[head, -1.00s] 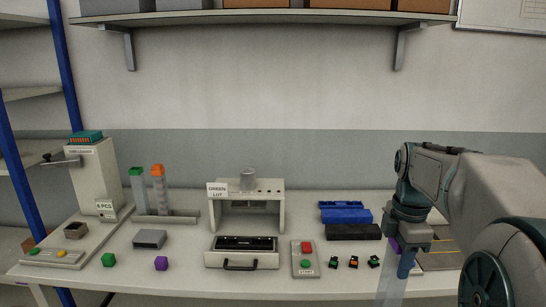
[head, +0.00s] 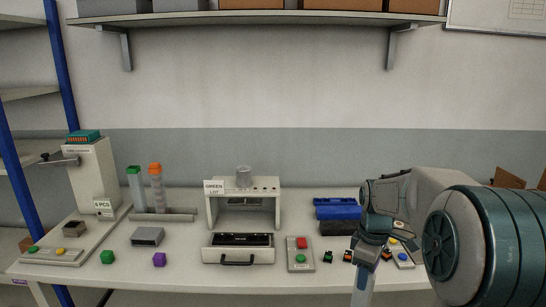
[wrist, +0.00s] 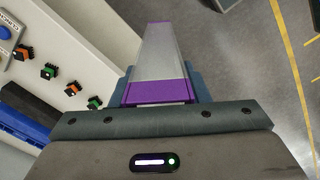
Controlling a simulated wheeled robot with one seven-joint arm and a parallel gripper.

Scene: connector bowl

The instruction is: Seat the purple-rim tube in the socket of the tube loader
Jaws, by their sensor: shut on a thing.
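The purple-rim tube, a long clear grey tube with purple ends, shows in the wrist view (wrist: 162,52). My gripper (wrist: 160,88) is shut on it near one purple end. The tube loader (head: 92,182), a pale upright block with a teal piece on top and a side lever, stands at the far left, well apart from the tube. I cannot clearly make out its socket.
Green-capped (head: 136,190) and orange-capped (head: 157,188) tubes stand upright in a rack right of the loader. A white press-like station (head: 243,212) stands mid-table. A control box (head: 300,254), small connectors (head: 328,257) and blue bins (head: 337,210) lie nearer my arm. A shelf (head: 250,17) hangs above.

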